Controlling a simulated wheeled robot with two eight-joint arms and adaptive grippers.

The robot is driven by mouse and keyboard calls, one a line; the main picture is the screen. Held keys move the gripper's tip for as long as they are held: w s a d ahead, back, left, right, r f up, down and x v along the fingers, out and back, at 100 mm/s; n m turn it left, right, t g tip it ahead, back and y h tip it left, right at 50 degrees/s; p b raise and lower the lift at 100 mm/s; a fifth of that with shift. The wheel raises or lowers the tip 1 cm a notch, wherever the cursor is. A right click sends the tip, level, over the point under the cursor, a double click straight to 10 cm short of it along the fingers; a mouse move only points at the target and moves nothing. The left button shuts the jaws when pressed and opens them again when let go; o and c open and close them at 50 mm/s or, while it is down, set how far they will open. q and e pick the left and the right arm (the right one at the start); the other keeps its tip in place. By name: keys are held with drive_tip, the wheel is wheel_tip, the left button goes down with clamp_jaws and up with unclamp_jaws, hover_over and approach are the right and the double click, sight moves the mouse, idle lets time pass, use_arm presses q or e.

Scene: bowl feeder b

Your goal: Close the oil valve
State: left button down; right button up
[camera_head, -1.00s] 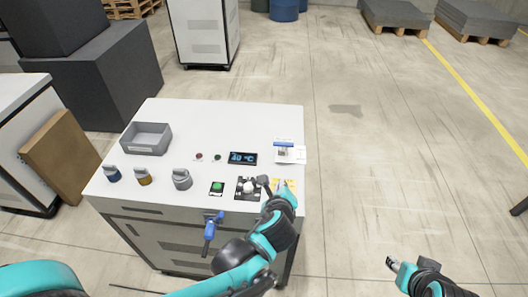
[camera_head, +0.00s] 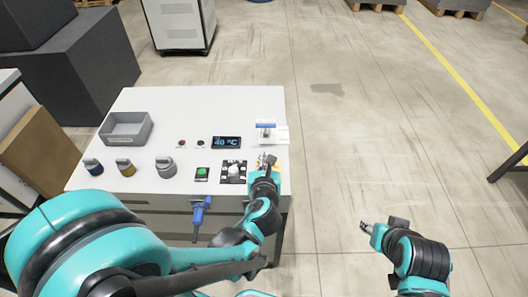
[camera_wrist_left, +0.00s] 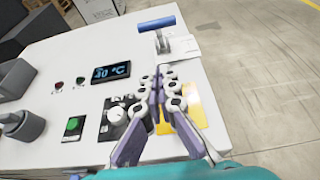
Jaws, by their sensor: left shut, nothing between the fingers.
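Two blue handles show, and I cannot tell for sure which is the oil valve. One blue handle (camera_head: 199,215) hangs down from the front face of the console. The other is a blue lever bar (camera_head: 265,126) on a grey stem at the right of the console top; it also shows in the left wrist view (camera_wrist_left: 157,24). My left gripper (camera_head: 266,161) is shut and empty above the right front of the console top, short of the lever bar and apart from it; its fingers (camera_wrist_left: 162,72) lie together. My right gripper (camera_head: 366,227) hangs over the floor; its finger state is unclear.
The console top (camera_head: 220,110) carries a grey tray (camera_head: 127,129), several knobs, a green button (camera_head: 202,173) and a temperature display (camera_head: 226,142). A white knob (camera_head: 235,172) sits beside my left gripper.

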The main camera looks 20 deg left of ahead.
use_arm(q)
drive_tip(key=b+x, duration=0.2)
drive_tip(key=x, duration=0.5)
drive_tip(key=shift+w+a+f, duration=0.1)
drive_tip(key=shift+w+f, duration=0.1)
drive_tip(key=shift+f, duration=0.1)
drive_tip(key=w, duration=0.1)
drive_tip(key=w+r, duration=0.1)
drive_tip(key=w+a, duration=0.1)
drive_tip(key=w, duration=0.1)
drive_tip(key=shift+w+a+r, duration=0.1)
drive_tip(key=shift+r, duration=0.25)
use_arm(e)
wheel_tip(320, 180, down, 3)
drive_tip(key=shift+w+r, duration=0.1)
drive_tip(key=shift+r, duration=0.05)
